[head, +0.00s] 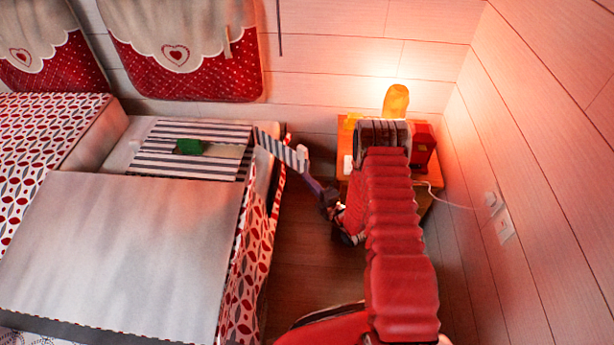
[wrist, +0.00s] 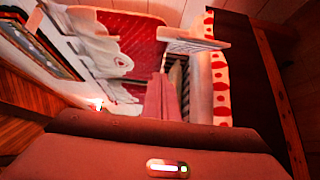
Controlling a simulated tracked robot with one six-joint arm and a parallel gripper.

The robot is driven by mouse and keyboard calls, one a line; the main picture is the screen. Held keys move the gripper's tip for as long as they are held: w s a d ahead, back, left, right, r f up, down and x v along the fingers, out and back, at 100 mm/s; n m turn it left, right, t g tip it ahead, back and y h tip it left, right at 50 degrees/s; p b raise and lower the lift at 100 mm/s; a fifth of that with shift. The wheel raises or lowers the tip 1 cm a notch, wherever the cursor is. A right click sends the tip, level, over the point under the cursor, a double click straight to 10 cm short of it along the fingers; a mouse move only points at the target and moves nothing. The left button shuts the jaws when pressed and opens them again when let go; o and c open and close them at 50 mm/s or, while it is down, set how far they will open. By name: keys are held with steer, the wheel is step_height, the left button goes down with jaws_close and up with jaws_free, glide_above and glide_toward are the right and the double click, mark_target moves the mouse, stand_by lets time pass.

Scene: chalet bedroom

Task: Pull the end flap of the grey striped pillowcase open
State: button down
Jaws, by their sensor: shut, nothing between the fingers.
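The wrist view shows the fingers (wrist: 162,80) together.
A pale blanket (head: 120,250) covers the front of the bed. A patterned cover (head: 45,140) lies at the left. A wooden bedside table (head: 420,185) with a lit lamp (head: 396,101) and a red box (head: 423,146) stands behind my arm. Floor shows between bed and table.

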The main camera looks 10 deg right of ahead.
mark_target(303, 159)
steer(key=shift+w+d, duration=0.1)
steer(key=shift+w, duration=5.05)
steer(key=shift+w+y, duration=0.15)
steer(key=shift+y, duration=0.15)
